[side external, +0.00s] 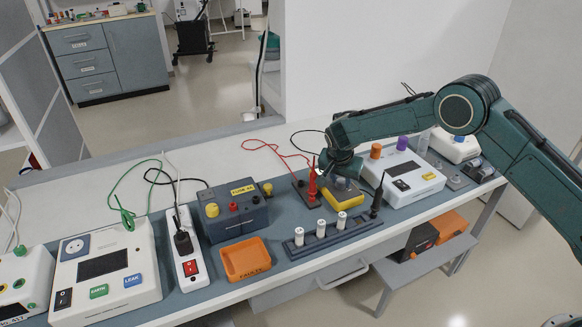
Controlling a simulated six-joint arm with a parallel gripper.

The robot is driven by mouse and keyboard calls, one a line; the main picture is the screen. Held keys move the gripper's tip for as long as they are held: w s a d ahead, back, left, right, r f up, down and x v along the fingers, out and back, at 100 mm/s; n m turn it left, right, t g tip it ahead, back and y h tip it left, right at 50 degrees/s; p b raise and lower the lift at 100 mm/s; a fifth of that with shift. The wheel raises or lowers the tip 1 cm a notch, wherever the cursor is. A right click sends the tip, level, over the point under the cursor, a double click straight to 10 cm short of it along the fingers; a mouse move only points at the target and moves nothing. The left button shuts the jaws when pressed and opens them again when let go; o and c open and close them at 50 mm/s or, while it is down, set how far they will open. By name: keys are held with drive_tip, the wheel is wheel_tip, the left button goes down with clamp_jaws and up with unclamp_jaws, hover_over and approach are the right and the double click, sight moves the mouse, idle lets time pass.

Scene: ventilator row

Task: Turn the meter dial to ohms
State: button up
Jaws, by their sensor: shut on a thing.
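The yellow meter (346,201) lies on the blue-grey bench mat, right of the middle of the bench. Its dial is hidden under my gripper, so its setting cannot be read. My gripper (343,181) points down at the top of the meter, with its jaws shut on the dial. A red probe (312,188) stands upright just left of the meter, with a red lead running back. A black probe (377,201) stands upright to its right.
A rack (325,238) with several white cylinders stands in front of the meter. An orange tray (245,260) and a grey power box (233,212) are to the left. A white device (403,179) with orange and purple knobs stands close on the right.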

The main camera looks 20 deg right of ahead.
drive_tip(key=shift+m, duration=0.5)
drive_tip(key=o, duration=1)
drive_tip(key=shift+c, duration=0.2)
drive_tip(key=shift+r, duration=0.1)
drive_tip(key=v, duration=1.3)
drive_tip(key=shift+w+a+r, duration=0.15)
drive_tip(key=shift+a+r, duration=0.05)
drive_tip(key=shift+r, duration=0.15)
drive_tip(key=shift+r, duration=0.1)
